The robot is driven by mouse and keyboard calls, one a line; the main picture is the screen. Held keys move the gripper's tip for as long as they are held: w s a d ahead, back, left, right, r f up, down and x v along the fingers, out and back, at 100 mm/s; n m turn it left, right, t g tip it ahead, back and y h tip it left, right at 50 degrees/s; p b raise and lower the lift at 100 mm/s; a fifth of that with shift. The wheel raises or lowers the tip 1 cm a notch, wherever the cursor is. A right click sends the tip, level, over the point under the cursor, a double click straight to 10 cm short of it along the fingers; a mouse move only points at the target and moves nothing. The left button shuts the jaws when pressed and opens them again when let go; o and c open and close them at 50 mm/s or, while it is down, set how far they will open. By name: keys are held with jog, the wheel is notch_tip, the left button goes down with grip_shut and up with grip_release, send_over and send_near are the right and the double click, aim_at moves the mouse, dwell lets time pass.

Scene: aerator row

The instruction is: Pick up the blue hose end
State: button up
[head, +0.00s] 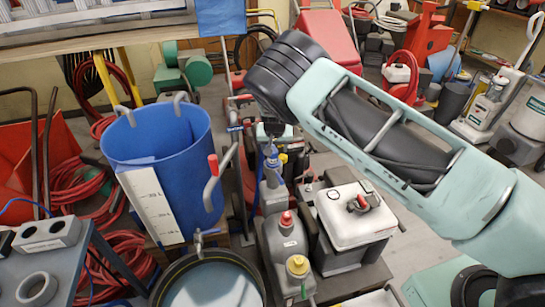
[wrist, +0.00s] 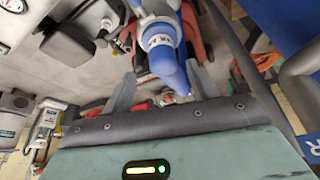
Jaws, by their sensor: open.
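The blue hose end (head: 271,158) shows in the head view just below my dark wrist, above a grey fitting. In the wrist view a blue part with a white lettered band (wrist: 160,42), which looks like the hose end, points down between the two fingers. My gripper (wrist: 162,70) is open, with one finger on each side of this blue part. I see a gap on the left side; whether the right finger touches it I cannot tell. In the head view the fingers are mostly hidden behind the wrist.
A large blue bin (head: 160,165) with a red-tipped lever (head: 213,170) beside it stands left of my gripper. Grey canisters with red and yellow caps (head: 287,240) and a white-topped box (head: 352,215) stand below and right. Red hoses lie at the left.

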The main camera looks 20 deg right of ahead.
aim_at(273, 154)
jog(key=shift+a+p+x, duration=0.1)
jog(key=shift+p+x, duration=0.15)
jog(key=shift+x, duration=0.95)
jog(key=shift+a+p+x, duration=0.15)
jog(key=shift+p+x, duration=0.05)
jog(key=shift+x, duration=1)
jog(key=shift+s+f, duration=0.1)
jog(key=shift+s, duration=0.1)
jog(key=c, duration=1.2)
